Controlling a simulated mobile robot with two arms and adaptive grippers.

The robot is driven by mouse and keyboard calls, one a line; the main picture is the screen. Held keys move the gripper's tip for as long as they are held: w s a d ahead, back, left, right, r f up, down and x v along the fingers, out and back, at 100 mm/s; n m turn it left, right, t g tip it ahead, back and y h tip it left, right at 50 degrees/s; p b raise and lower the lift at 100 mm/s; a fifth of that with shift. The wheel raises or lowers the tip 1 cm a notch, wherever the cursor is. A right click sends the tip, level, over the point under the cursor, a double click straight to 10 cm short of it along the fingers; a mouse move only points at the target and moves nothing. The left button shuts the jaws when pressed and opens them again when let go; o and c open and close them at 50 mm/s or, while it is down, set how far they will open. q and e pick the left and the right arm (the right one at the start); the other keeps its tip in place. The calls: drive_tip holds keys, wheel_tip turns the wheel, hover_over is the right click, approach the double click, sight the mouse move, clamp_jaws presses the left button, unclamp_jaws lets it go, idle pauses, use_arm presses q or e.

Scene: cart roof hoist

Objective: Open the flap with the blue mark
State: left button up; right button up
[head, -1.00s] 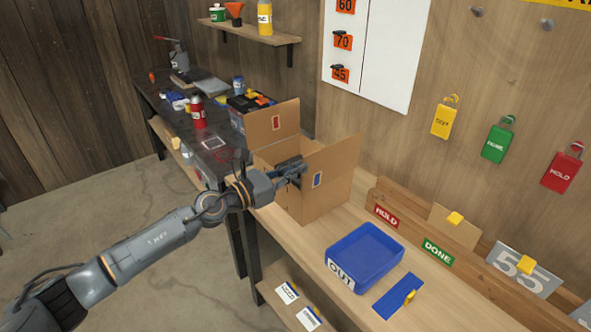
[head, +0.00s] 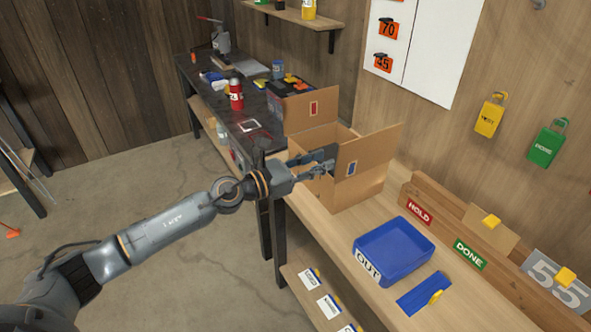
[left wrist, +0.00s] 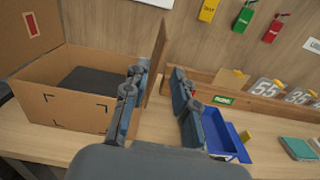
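An open cardboard box (head: 362,188) stands on the wooden bench. Its flap with the blue mark (head: 378,146) stands up on the right side; the blue mark (head: 351,168) faces my left arm. The flap with the red mark (head: 300,108) stands up at the far left. My left gripper (head: 328,162) is at the box, beside the blue-marked flap. In the left wrist view my left gripper (left wrist: 157,88) has its fingers apart, and the flap (left wrist: 156,62) shows nearly edge-on between them, closer to the left finger. Contact cannot be told. My right gripper is out of view.
A blue OUT tray (head: 394,250) and a blue plate with a yellow handle (head: 424,294) lie on the bench right of the box. A wooden rack (head: 440,226) runs along the wall. A dark table (head: 214,100) with a red bottle (head: 236,94) stands behind.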

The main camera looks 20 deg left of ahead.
use_arm(q)
drive_tip(key=v, duration=0.8)
drive_tip(key=shift+s, duration=0.1)
drive_tip(key=a+f+n+y, duration=0.4)
drive_tip(key=a+f+n, duration=0.2)
drive_tip(key=f+n, duration=0.6)
drive_tip(key=a+f+n+y, duration=0.45)
drive_tip(key=f+n, duration=0.35)
drive_tip(key=f, duration=0.8)
drive_tip(key=s+a+f+n+g+y, duration=0.2)
drive_tip(key=s+f+n, duration=0.45)
drive_tip(key=f, duration=0.55)
drive_tip(key=s+d+f+n+g, duration=0.2)
drive_tip(key=s+f+n+g, duration=0.15)
drive_tip(key=s+f, duration=0.5)
drive_tip(key=s+d+f+n+g+y, duration=0.15)
drive_tip(key=s+f+n, duration=0.35)
drive_tip(key=s, duration=0.6)
drive_tip(key=s+d+f+n+g, duration=0.3)
drive_tip(key=s+f, duration=0.6)
drive_tip(key=s, duration=0.1)
drive_tip(key=s+d+f+n+g, duration=0.1)
drive_tip(key=s+d+n, duration=0.1)
drive_tip(key=s, duration=0.4)
drive_tip(key=s+d+f+n+g+h, duration=0.1)
drive_tip(key=s+d+f+g, duration=0.1)
drive_tip(key=s, duration=0.5)
drive_tip(key=shift+d+n, duration=0.4)
drive_tip(key=shift+d, duration=0.3)
drive_tip(key=shift+w, duration=0.1)
